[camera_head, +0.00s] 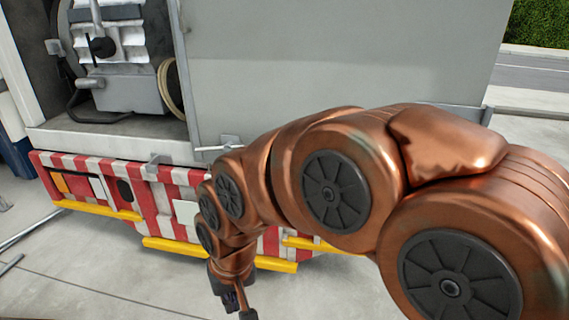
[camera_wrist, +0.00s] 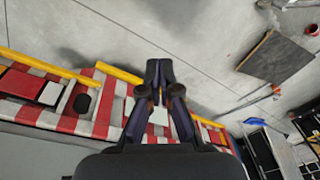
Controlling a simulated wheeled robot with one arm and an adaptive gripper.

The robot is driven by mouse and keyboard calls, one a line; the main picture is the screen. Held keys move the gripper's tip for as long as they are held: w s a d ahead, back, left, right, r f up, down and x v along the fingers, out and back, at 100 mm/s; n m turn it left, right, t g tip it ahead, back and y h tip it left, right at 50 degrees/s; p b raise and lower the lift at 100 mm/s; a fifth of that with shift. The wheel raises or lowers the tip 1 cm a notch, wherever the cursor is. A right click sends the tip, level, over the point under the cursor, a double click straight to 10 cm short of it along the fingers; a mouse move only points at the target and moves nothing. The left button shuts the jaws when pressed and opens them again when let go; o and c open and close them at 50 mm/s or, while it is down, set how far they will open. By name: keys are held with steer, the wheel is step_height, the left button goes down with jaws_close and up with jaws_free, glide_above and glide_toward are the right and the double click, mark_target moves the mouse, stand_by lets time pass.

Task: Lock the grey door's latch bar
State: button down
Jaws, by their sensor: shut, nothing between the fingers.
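The grey door (camera_head: 340,60) stands at the truck's rear, a large flat panel to the right of the open compartment. A small metal bar (camera_head: 212,148), apparently the latch bar, juts left from the door's lower left corner. A metal bracket (camera_head: 155,166) sits on the truck's sill to its left. My gripper (camera_head: 236,302) points down, low in front of the striped bumper and well below the bar. In the wrist view my gripper (camera_wrist: 159,72) has its fingertips together, with nothing between them. I cannot make out the bar in the wrist view.
The red-and-white bumper (camera_head: 90,180) has yellow rails (camera_head: 170,246) along its bottom. The open compartment holds machinery (camera_head: 125,60). A dark panel (camera_wrist: 277,58) lies on the concrete, with a shelf (camera_wrist: 268,150) nearby.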

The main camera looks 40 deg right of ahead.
steer(key=w+d+f+m+t+b, duration=0.25)
steer(key=w+m+t+b, duration=0.2)
steer(key=w, duration=0.75)
steer(key=w+d+f+m+t+b, duration=0.2)
steer(key=w+d+m+t+b, duration=0.3)
steer(key=w, duration=0.7)
steer(key=w+d+f+m+t+b, duration=0.2)
steer(key=w+m+t+b, duration=0.3)
steer(key=w, duration=0.7)
steer(key=w+d+f+m+t+h+b, duration=0.25)
steer(key=d+m+h+b, duration=0.35)
steer(key=d+m, duration=0.8)
steer(key=s+d+f+m+h+b, duration=0.2)
steer(key=s+d+m+h+b, duration=0.1)
steer(key=d, duration=0.6)
steer(key=s+d+f+m+h+b, duration=0.2)
steer(key=s+d+m+h, duration=0.3)
steer(key=d+m+h, duration=0.3)
steer(key=shift+d+f+g+h+b, duration=0.2)
steer(key=shift+d+g+h+b, duration=0.2)
steer(key=shift+d+h+b, duration=0.25)
steer(key=shift+d, duration=0.1)
